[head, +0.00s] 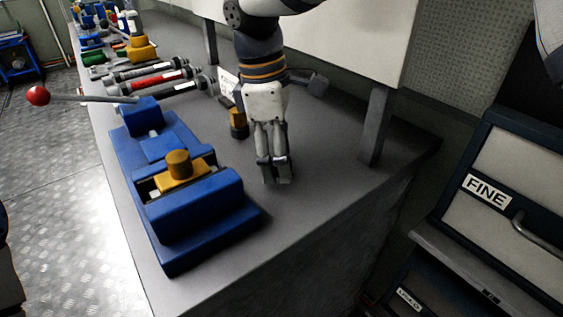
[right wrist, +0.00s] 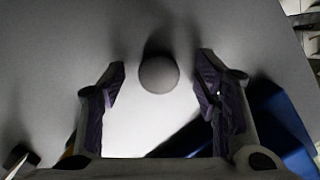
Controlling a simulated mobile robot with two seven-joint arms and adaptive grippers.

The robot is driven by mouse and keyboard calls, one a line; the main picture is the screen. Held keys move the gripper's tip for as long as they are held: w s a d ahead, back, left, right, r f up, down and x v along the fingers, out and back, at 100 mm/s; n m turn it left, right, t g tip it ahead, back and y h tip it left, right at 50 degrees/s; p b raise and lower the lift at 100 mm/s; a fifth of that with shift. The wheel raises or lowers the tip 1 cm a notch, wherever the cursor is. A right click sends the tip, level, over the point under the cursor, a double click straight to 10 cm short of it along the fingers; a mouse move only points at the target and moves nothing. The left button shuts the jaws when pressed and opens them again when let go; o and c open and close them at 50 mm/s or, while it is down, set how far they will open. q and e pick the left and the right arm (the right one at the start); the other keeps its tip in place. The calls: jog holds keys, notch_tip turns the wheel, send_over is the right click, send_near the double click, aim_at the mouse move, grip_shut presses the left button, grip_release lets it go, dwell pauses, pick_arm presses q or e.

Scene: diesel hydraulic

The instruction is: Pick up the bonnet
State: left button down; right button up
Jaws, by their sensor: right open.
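My right gripper (head: 276,170) points down over the grey bench top, to the right of the blue vise. In the right wrist view its two fingers stand apart, with a plain round grey piece (right wrist: 158,75) between and just beyond the fingertips. That piece is likely the bonnet, seen end on; the view does not show contact with either finger. In the head view the gripper hides it. My left gripper is in neither view.
The blue vise (head: 190,220) with a brass-coloured part (head: 179,166) in it stands close on the left. Its red-knobbed lever (head: 38,95) sticks out left. Another brass-coloured fitting (head: 238,122) stands behind the gripper. A bench post (head: 375,125) rises right. Bare bench (head: 320,200) lies between.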

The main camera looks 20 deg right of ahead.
jog(key=c, duration=0.9)
jog(key=shift+o, duration=0.2)
